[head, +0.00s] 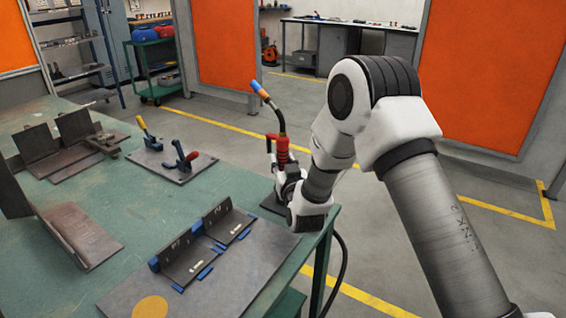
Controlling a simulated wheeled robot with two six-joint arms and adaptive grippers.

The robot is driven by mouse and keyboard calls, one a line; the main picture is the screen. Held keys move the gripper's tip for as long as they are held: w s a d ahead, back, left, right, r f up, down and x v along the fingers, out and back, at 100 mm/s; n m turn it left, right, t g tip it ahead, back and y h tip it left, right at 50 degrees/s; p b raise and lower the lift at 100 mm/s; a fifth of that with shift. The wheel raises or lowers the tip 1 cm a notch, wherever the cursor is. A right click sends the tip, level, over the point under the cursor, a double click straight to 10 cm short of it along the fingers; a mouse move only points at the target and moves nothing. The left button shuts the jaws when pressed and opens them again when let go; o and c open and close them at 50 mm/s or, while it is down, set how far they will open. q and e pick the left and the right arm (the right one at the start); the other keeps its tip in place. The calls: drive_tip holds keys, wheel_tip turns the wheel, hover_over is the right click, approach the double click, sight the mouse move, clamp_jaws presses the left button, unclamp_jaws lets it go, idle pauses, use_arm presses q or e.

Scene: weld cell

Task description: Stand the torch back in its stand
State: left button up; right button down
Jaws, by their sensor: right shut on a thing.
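The torch (282,148) has a red handle, a dark curved neck and an orange and blue tip that points up and to the left. My right gripper (283,172) is shut on the lower part of its handle, near the right edge of the green table. A dark flat base (272,206), perhaps of the stand, shows in part beneath the gripper. My gripper and wrist hide the rest, so I cannot tell whether the torch touches it. My left gripper is not in view.
The green table (120,200) bears a grey plate with two angle pieces (198,248), a plate with toggle clamps (177,162), and brown steel brackets (75,232) at the left. A black cable (343,262) hangs past the right table edge. Orange screens (490,70) stand behind.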

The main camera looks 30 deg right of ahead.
drive_tip(key=c, duration=0.7)
unclamp_jaws()
drive_tip(key=shift+s+a, duration=0.1)
drive_tip(key=shift+s, duration=0.25)
drive_tip(key=v, duration=1.1)
drive_tip(key=shift+s, duration=0.15)
